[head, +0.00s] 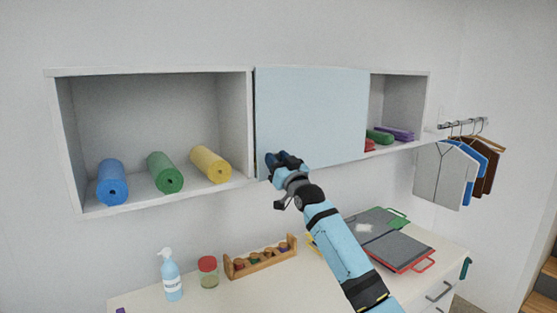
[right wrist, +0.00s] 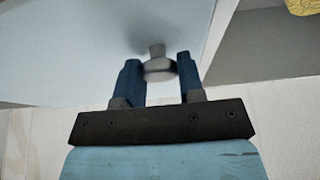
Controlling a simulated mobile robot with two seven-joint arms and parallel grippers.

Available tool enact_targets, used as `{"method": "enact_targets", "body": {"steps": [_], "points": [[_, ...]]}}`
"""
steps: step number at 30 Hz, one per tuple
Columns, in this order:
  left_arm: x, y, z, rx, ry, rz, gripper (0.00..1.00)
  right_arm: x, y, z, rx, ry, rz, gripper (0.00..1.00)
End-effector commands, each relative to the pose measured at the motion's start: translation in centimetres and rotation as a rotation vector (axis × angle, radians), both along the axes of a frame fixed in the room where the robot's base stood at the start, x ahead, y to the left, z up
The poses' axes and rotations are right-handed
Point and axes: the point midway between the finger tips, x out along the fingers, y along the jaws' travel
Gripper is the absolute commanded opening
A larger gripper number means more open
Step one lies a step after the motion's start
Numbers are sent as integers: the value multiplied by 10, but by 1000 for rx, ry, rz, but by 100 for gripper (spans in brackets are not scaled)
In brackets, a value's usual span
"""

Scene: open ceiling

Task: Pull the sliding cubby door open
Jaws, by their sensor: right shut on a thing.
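The sliding cubby door (head: 312,115) is a pale blue panel across the middle of the white wall cubby (head: 150,71). The left compartment and part of the right one are uncovered. My right gripper (head: 280,160) is at the door's lower left. In the right wrist view my right gripper (right wrist: 160,72) has its two blue fingers on either side of a round grey knob (right wrist: 158,68), shut on it. The knob stands on the door's face, which also shows in that view (right wrist: 70,50). In the head view the gripper hides the knob. My left gripper is not in view.
Blue (head: 112,182), green (head: 165,172) and yellow (head: 211,164) rolls lie in the left compartment. Red, green and purple rolls (head: 397,133) lie at the right. The counter below holds a bottle (head: 171,277), a jar (head: 208,272), a wooden rack (head: 262,258) and flat cases (head: 398,250).

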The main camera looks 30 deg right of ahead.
Motion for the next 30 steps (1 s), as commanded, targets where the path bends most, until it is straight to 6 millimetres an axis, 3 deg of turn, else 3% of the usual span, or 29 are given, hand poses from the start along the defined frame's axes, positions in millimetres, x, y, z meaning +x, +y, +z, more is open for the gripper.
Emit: {"method": "enact_targets", "body": {"steps": [5,6,8,20,30], "points": [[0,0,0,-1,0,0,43,0,0,-1,0,0,0,0],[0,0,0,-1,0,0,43,0,0,-1,0,0,0,45],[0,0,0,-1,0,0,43,0,0,0,0,0,0,58],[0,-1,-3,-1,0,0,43,-7,-1,-5,0,-1,0,59],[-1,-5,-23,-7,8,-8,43,-72,-6,-35,0,0,0,59]]}}
